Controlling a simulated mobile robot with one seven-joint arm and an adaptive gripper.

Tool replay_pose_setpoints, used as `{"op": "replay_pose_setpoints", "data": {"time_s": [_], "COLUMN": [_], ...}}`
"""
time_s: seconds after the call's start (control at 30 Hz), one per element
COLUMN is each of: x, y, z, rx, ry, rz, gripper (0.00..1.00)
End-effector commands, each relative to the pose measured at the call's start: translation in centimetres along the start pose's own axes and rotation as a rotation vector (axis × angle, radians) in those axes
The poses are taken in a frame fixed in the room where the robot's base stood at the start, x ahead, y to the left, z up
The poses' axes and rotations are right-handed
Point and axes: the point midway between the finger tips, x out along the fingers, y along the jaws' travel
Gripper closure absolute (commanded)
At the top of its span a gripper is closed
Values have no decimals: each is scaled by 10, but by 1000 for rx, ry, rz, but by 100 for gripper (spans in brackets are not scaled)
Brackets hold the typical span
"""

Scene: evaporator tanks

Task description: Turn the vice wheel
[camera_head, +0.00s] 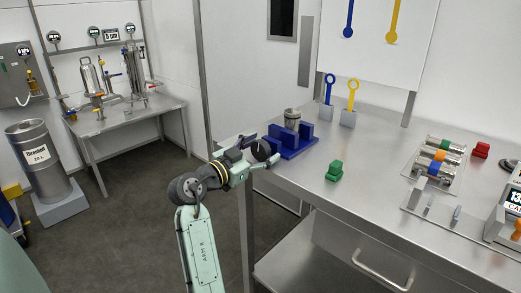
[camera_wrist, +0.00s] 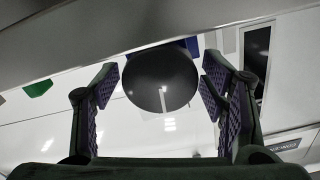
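The blue vice (camera_head: 290,143) stands at the left edge of the steel table and holds a metal cylinder (camera_head: 292,120) upright between its jaws. Its wheel (camera_head: 262,150) is a dark round disc on the side facing my gripper. My gripper (camera_head: 255,152) is at the wheel, reaching in from the left. In the wrist view the wheel (camera_wrist: 160,78) lies between the two open fingers (camera_wrist: 160,92), near their tips. Gaps show on both sides, so the fingers appear not to touch it. A strip of the blue vice (camera_wrist: 192,46) shows behind the wheel.
A green block (camera_head: 334,171) sits on the steel table (camera_head: 385,190), right of the vice. Blue and yellow wrenches (camera_head: 353,94) stand in holders behind. Metal cylinders (camera_head: 438,160) in a rack and a scale (camera_head: 510,215) are further right. Bare tabletop lies between.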

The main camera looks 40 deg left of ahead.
Motion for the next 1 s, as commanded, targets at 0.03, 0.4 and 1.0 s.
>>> {"op": "replay_pose_setpoints", "data": {"time_s": [0.03,0.4,1.0], "x": [0,0,0], "y": [0,0,-1], "z": [0,0,-1], "rx": [0,0,-305], "ry": [0,0,1], "rz": [0,0,2], "gripper": [40,65,79]}}
